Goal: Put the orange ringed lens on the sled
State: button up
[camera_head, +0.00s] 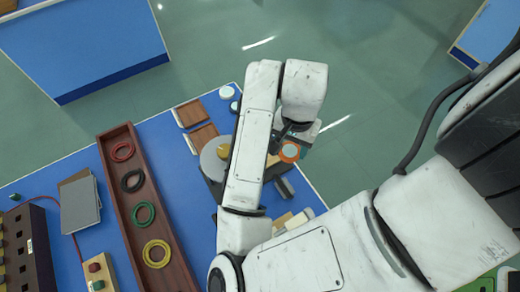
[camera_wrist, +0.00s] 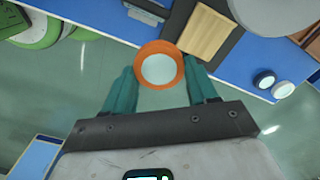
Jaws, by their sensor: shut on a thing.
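The orange ringed lens (camera_head: 289,152) is a thick orange ring around a pale disc. It also shows in the wrist view (camera_wrist: 159,48), face toward the camera. My gripper (camera_wrist: 161,75) is shut on it, with one teal finger on each side of the ring. The lens is held in the air by the bench's right edge. I cannot tell for certain which part is the sled. A pale wooden block (camera_wrist: 209,37) on a dark strip lies right of the lens in the wrist view. My arm hides part of this area in the head view.
The blue bench (camera_head: 67,163) carries a long brown tray (camera_head: 120,195) with several coloured rings. A dark round stand with a metal disc (camera_head: 214,158) is partly behind my arm. Two small round caps (camera_wrist: 274,84) lie near the bench edge. Green floor is open beyond.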

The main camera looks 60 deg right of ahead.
jog(key=w+f, duration=0.2)
jog(key=w+d+f+p, duration=0.1)
jog(key=w+f, duration=0.1)
jog(key=w, duration=0.1)
jog(key=w+f, duration=0.2)
jog(key=f, duration=0.1)
jog(key=shift+w+d+p, duration=0.25)
jog(key=shift+w+p, duration=0.05)
jog(key=shift+w, duration=0.1)
jog(key=shift+w+f, duration=0.2)
jog(key=shift+f, duration=1.55)
jog(key=shift+f, duration=0.1)
jog(key=o, duration=1.1)
jog(key=shift+c, duration=0.2)
notch_tip(320, 180, up, 12)
